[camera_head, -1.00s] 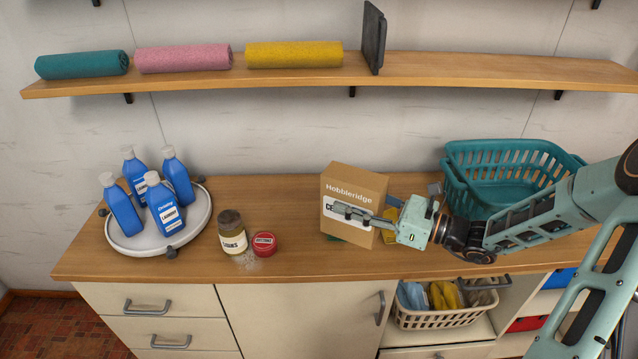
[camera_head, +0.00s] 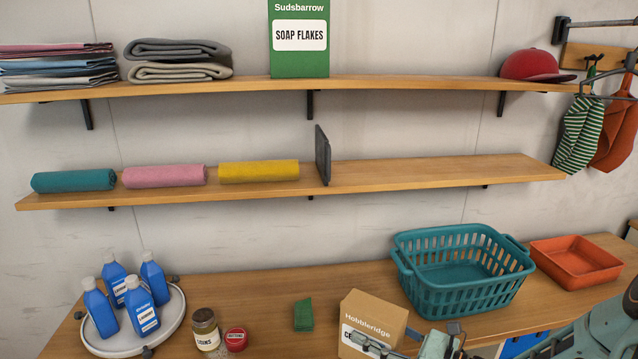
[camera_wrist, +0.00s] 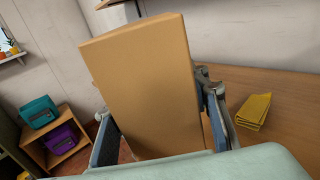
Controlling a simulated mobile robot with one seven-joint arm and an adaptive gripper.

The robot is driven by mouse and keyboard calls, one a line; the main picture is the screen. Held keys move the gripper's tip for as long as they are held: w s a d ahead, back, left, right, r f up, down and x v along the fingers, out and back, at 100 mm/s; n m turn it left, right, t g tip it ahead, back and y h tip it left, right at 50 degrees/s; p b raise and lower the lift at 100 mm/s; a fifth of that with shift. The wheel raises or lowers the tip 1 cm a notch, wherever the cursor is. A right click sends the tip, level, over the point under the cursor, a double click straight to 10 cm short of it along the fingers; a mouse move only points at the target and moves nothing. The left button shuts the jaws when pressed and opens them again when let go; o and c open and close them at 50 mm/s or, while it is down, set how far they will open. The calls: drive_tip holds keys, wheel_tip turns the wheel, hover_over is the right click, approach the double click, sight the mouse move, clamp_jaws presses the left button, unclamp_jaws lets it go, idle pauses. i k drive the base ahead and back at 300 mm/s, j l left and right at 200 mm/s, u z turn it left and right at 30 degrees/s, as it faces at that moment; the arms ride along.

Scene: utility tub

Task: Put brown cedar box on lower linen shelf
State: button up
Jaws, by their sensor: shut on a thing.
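In the wrist view the box (camera_wrist: 145,80) stands tilted between the two fingers of my gripper (camera_wrist: 160,128). The lower linen shelf (camera_head: 430,173) runs along the wall above the counter. Its part right of the dark upright divider (camera_head: 323,157) is bare. Rolled teal (camera_head: 74,180), pink (camera_head: 164,175) and yellow (camera_head: 258,171) towels lie left of the divider.
A teal basket (camera_head: 465,285) and an orange tray (camera_head: 575,262) stand on the counter right of the box. The upper shelf (camera_head: 400,87) overhangs the lower one.

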sight(461, 169)
drive_tip(key=l+u, duration=0.15)
drive_tip(key=l, duration=0.95)
drive_tip(key=l+u, duration=0.2)
drive_tip(key=l, duration=0.9)
drive_tip(key=k+l+u, duration=0.15)
drive_tip(key=l, duration=0.95)
drive_tip(key=i+l, duration=0.05)
